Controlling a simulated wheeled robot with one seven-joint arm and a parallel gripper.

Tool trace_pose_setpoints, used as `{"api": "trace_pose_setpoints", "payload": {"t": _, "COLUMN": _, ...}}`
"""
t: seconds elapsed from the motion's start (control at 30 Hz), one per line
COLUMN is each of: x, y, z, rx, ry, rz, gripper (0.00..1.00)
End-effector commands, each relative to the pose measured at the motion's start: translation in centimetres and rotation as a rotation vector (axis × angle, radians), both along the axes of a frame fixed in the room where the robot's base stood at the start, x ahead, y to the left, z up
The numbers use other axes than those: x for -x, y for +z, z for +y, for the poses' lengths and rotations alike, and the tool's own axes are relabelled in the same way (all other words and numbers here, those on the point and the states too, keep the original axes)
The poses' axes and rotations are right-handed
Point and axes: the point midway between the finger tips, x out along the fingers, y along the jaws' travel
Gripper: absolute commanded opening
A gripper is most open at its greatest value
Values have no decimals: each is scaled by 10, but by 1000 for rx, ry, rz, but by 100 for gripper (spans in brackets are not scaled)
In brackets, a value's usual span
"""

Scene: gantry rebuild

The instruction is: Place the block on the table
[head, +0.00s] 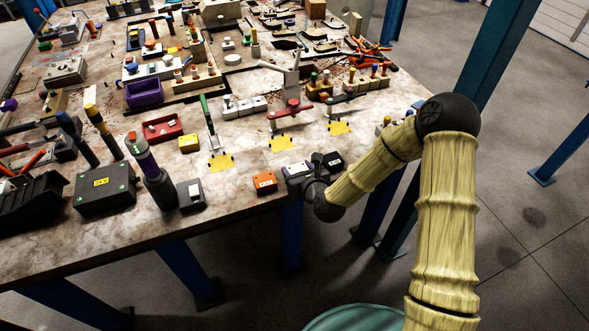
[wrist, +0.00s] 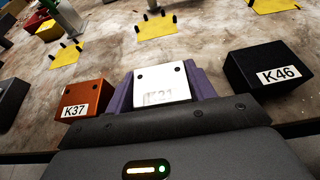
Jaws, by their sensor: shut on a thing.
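The block in my grip is white with a faint label that seems to read K21 (wrist: 161,82). It lies between the purple fingers of my gripper (wrist: 163,92), which are shut on its sides. In the head view my gripper (head: 304,177) is at the near edge of the table (head: 235,196), and the white block (head: 296,168) is partly hidden by it. I cannot tell whether the block touches the tabletop. An orange block labelled K37 (wrist: 84,101) sits to its left, and a black block labelled K46 (wrist: 268,68) to its right, both apart from it.
Yellow patches with black pegs (head: 282,143) lie beyond the blocks. The far table is crowded with tools and fixtures. Bare tabletop shows just beyond the white block.

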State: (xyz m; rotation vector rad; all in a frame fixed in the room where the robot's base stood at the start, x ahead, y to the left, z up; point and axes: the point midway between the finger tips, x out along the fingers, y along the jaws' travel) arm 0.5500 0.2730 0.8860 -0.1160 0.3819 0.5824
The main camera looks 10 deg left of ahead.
Motion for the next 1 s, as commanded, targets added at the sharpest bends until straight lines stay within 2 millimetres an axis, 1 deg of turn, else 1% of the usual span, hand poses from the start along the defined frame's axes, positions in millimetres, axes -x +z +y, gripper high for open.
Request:
{"api": "trace_pose_setpoints", "payload": {"t": 0.03, "x": 0, "y": -1, "z": 0, "rx": 0, "ry": 0, "rz": 0, "gripper": 60}}
{"api": "trace_pose_setpoints", "payload": {"t": 0.07, "x": 0, "y": 0, "z": 0, "rx": 0, "ry": 0, "rz": 0, "gripper": 66}}
{"api": "trace_pose_setpoints", "payload": {"t": 0.1, "x": 0, "y": 0, "z": 0, "rx": 0, "ry": 0, "rz": 0, "gripper": 74}}
{"api": "trace_pose_setpoints", "payload": {"t": 0.13, "x": 0, "y": 0, "z": 0, "rx": 0, "ry": 0, "rz": 0, "gripper": 76}}
{"api": "trace_pose_setpoints", "payload": {"t": 0.4, "x": 0, "y": 0, "z": 0, "rx": 0, "ry": 0, "rz": 0, "gripper": 76}}
{"api": "trace_pose_setpoints", "payload": {"t": 0.5, "x": 0, "y": 4, "z": 1, "rx": 0, "ry": 2, "rz": 0, "gripper": 76}}
{"api": "trace_pose_setpoints", "payload": {"t": 0.57, "x": 4, "y": 4, "z": -1, "rx": -1, "ry": 2, "rz": 0, "gripper": 76}}
{"api": "trace_pose_setpoints", "payload": {"t": 0.77, "x": 25, "y": 13, "z": -13, "rx": -1, "ry": 6, "rz": 2, "gripper": 76}}
{"api": "trace_pose_setpoints", "payload": {"t": 1.0, "x": 58, "y": 29, "z": -34, "rx": 0, "ry": 7, "rz": 1, "gripper": 76}}
